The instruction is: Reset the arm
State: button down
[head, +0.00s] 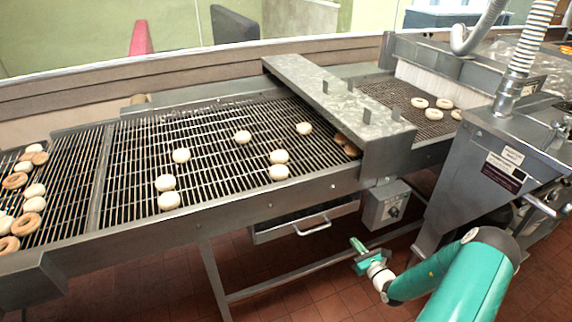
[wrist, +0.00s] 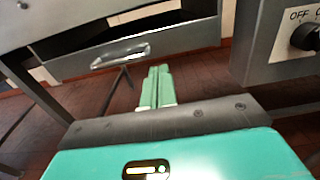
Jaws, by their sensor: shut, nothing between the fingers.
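My gripper (head: 358,245) is at the end of my green arm, in front of the conveyor line and below its front rail in the head view. In the wrist view my gripper (wrist: 158,72) has its two green fingers together, with nothing between them. The fingers point toward a drawer (wrist: 150,38) with a metal handle (wrist: 120,56), and are apart from it as far as I can tell. The drawer (head: 305,222) also shows left of my gripper in the head view.
A control box (head: 386,205) with a knob hangs near my gripper; it also shows in the wrist view (wrist: 290,45). The conveyor (head: 225,150) carries several pale doughnuts under a metal cover (head: 340,105). A large grey machine (head: 490,165) stands right. Tiled floor (head: 320,285) lies below.

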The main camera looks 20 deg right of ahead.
jog(key=s+a+r+n+g+y, duration=0.1)
jog(key=a+r+n+g+y, duration=1)
jog(key=a+r+n, duration=1.3)
jog(key=s+a+r+n+h, duration=0.4)
jog(key=s+r, duration=0.4)
jog(key=s, duration=0.2)
jog(key=s+a+r+n+g+h, duration=0.1)
jog(key=s+a+r+n+h, duration=0.3)
jog(key=s+r+n+h, duration=0.3)
jog(key=s+r, duration=0.2)
jog(key=s, duration=0.2)
jog(key=shift+a+n+h, duration=0.3)
jog(key=shift+a, duration=0.1)
